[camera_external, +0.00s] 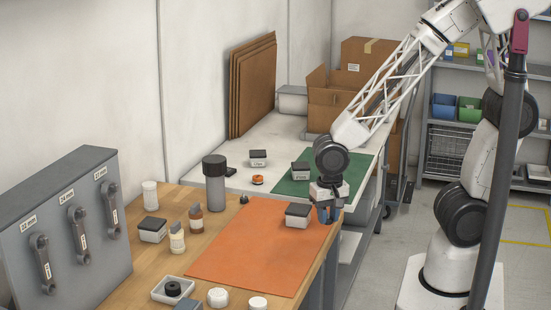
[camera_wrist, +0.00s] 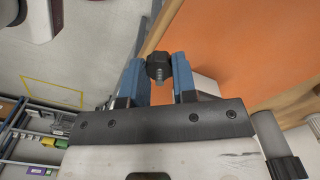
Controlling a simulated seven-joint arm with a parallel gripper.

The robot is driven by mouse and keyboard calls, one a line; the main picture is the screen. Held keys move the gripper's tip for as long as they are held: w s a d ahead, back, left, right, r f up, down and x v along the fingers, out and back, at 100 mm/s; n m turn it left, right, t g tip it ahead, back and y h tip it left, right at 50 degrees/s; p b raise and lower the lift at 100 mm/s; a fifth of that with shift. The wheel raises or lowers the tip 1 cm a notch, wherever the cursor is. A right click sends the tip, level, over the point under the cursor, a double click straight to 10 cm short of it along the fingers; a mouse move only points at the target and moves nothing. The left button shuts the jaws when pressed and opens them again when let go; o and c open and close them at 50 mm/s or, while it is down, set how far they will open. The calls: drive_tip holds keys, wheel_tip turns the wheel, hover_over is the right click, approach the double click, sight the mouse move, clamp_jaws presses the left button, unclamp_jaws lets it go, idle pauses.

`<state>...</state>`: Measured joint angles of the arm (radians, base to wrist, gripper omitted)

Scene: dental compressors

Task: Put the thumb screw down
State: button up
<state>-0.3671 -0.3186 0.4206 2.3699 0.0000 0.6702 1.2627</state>
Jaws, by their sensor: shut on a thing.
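The thumb screw (camera_wrist: 159,66) has a black knobbed head and a short metallic threaded shank. It sits between the two blue fingers of my gripper (camera_wrist: 158,78) in the wrist view, and the fingers are shut on its head. In the external view my gripper (camera_external: 326,212) hangs at the right edge of the wooden bench, beside the orange mat (camera_external: 250,252). The screw is too small to make out in that view. The orange mat also fills the upper right of the wrist view (camera_wrist: 240,45).
A box with a dark lid (camera_external: 298,216) stands on the mat's far corner, close to my gripper. A grey cylinder with a black cap (camera_external: 215,185), small bottles (camera_external: 177,238) and a white tray (camera_external: 158,290) surround the mat. Most of the mat is bare.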

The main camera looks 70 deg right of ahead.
idle(0.7)
drive_tip(key=w+d+r+n, duration=0.2)
drive_tip(key=w+r, duration=0.2)
drive_tip(key=w, duration=0.8)
drive_tip(key=w+d+r+n, duration=0.2)
drive_tip(key=w+r, duration=0.2)
drive_tip(key=w, duration=0.8)
drive_tip(key=w+d+r+n, duration=0.3)
drive_tip(key=w+r, duration=0.1)
drive_tip(key=w, duration=0.8)
drive_tip(key=shift+w+d+r, duration=0.1)
drive_tip(key=shift+w+r, duration=0.25)
drive_tip(key=w+d+r+n, duration=0.2)
drive_tip(key=w+d, duration=0.5)
drive_tip(key=w, duration=0.4)
drive_tip(key=shift+d+n, duration=0.2)
drive_tip(key=shift+n, duration=0.4)
